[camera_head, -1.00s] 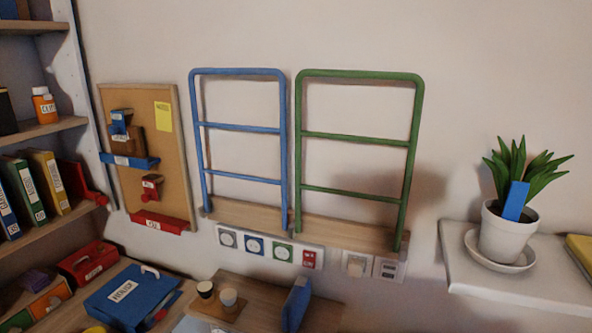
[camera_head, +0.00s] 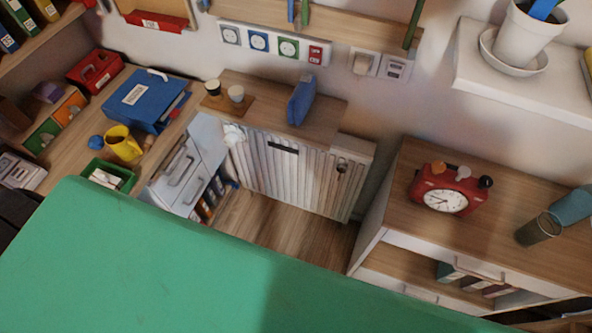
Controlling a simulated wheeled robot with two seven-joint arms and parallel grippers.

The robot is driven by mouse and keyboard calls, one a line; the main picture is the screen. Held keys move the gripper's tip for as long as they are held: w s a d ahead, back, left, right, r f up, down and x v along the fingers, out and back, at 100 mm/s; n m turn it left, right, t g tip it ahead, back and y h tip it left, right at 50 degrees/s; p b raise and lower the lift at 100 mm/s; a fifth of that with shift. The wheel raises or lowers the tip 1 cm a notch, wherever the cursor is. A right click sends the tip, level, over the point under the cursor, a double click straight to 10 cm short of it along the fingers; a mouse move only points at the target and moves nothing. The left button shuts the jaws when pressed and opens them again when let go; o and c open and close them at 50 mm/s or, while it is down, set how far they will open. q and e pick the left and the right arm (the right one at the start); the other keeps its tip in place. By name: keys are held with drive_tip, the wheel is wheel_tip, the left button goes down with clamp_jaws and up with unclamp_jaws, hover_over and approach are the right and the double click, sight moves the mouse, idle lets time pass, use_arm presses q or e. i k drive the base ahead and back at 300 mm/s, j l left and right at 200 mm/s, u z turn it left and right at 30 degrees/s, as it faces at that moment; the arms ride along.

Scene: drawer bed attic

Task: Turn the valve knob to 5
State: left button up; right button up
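A white ribbed radiator (camera_head: 290,175) stands against the wall under a wooden shelf. A white knob-like piece (camera_head: 233,134) sits at its upper left corner and looks like the valve knob, but I cannot be sure. No numbers on it can be read from here. A small dark item (camera_head: 341,167) hangs at the radiator's upper right. A dark slot or label shows near the radiator's top middle. Neither of my grippers is in view.
A large green surface (camera_head: 180,270) fills the foreground. A wooden cabinet with a red clock (camera_head: 445,190) stands at right. A desk with a blue case (camera_head: 145,99) and yellow mug (camera_head: 123,143) is at left. Bare floor (camera_head: 285,228) shows before the radiator.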

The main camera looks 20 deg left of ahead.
sight(231, 138)
drive_tip(key=u, duration=1.2)
